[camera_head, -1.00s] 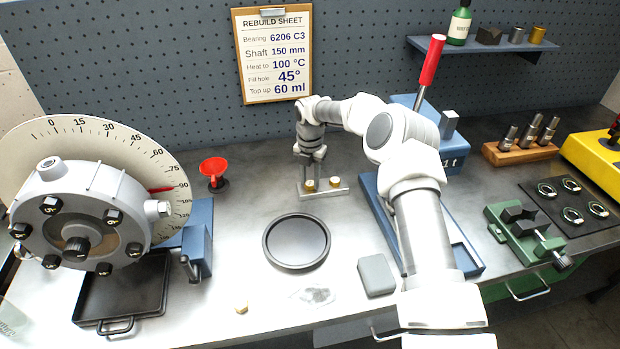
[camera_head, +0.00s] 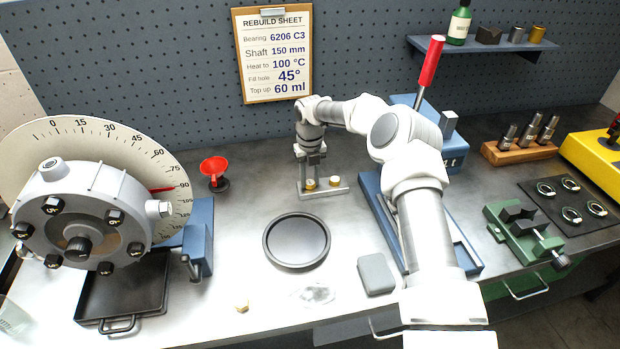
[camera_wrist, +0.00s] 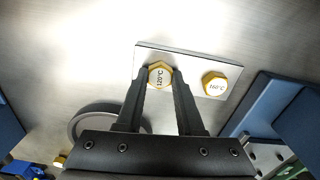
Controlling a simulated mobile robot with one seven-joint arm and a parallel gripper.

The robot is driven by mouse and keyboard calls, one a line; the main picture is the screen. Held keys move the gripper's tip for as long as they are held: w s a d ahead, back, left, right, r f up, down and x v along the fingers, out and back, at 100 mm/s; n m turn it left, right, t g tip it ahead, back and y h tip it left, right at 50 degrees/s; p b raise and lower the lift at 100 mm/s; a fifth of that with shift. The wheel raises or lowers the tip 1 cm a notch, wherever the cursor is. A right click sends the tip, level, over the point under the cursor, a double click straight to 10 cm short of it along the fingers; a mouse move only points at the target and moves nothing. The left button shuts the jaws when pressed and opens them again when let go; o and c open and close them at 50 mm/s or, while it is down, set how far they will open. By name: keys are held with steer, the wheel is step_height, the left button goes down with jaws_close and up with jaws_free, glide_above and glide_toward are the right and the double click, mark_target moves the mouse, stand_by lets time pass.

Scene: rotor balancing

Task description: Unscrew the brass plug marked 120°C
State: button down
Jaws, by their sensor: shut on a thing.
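The brass plug marked 120°C (camera_wrist: 159,76) is a hexagonal head on a small metal plate (camera_wrist: 190,55). In the wrist view my gripper (camera_wrist: 160,78) points down at it, with one dark finger on each side of the hex, shut on it. The plug sits at the plate and I cannot tell whether it is raised. A second brass plug (camera_wrist: 215,85), its marking turned around and hard to read, sits in the same plate to the right. In the head view my gripper (camera_head: 310,180) is over the left plug (camera_head: 310,184), and the right plug (camera_head: 334,182) stands free.
A red funnel (camera_head: 214,167) stands left of the plate. A round black dish (camera_head: 296,242) lies in front of it. A loose brass piece (camera_head: 242,306) lies near the front edge. The bench around the plate is mostly clear.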

steer(key=shift+r+n+p, duration=0.15)
steer(key=shift+n+p, duration=0.55)
steer(key=shift+n, duration=0.1)
steer(key=shift+c, duration=2.3)
jaws_free()
steer(key=shift+c, duration=0.3)
